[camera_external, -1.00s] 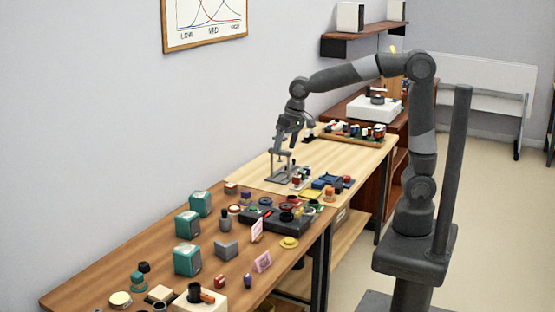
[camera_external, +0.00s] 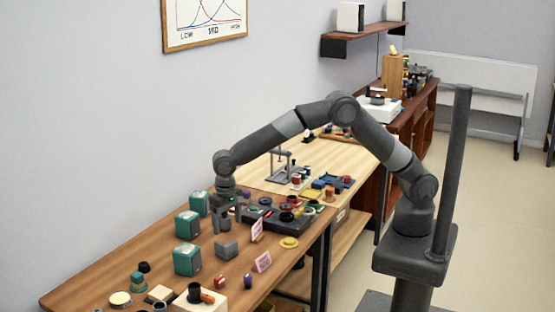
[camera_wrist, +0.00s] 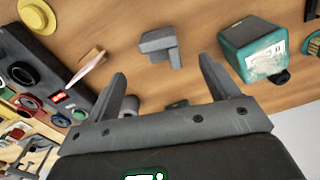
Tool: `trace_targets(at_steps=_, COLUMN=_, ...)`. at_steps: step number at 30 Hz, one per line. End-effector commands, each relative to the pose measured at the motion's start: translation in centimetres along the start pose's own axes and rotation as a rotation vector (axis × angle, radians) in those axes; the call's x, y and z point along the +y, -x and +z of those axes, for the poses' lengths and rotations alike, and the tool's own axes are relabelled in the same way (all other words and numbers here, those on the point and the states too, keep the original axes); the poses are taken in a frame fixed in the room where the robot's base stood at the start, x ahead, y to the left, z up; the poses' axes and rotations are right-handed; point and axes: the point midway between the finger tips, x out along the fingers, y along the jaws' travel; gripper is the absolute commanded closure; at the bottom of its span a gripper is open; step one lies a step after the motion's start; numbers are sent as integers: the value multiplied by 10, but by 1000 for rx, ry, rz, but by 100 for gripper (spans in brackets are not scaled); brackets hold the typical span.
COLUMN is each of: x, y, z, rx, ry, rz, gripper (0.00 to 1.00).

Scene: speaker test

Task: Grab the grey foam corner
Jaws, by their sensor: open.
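The grey foam corner (camera_external: 227,249) is an L-shaped grey block lying on the brown table. In the wrist view the foam corner (camera_wrist: 159,44) lies past the fingertips, at the upper middle, apart from both fingers. My gripper (camera_external: 228,222) is open and empty, above the table just behind the foam corner in the external view. Its two fingers (camera_wrist: 164,75) stand wide apart in the wrist view. A dark grey cylinder stands partly hidden behind the left finger.
Teal boxes (camera_external: 187,257) stand left of the foam corner; one teal box (camera_wrist: 253,48) is close to the right finger. Bare wood surrounds the foam corner.

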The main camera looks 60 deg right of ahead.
Motion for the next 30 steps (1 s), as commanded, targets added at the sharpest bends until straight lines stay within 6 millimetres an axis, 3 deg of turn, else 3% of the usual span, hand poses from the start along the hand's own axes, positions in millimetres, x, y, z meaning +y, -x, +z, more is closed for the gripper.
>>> trace_targets(at_steps=6, x=1, y=-36, z=0, rx=-3, ry=0, rz=4, gripper=20)
trace_targets(at_steps=16, x=2, y=-61, z=-1, rx=-2, ry=0, rz=2, gripper=20)
trace_targets(at_steps=24, x=2, y=-98, z=-2, rx=-2, ry=0, rz=1, gripper=20)
trace_targets(at_steps=30, x=2, y=-101, z=-2, rx=-1, ry=0, rz=1, gripper=20)
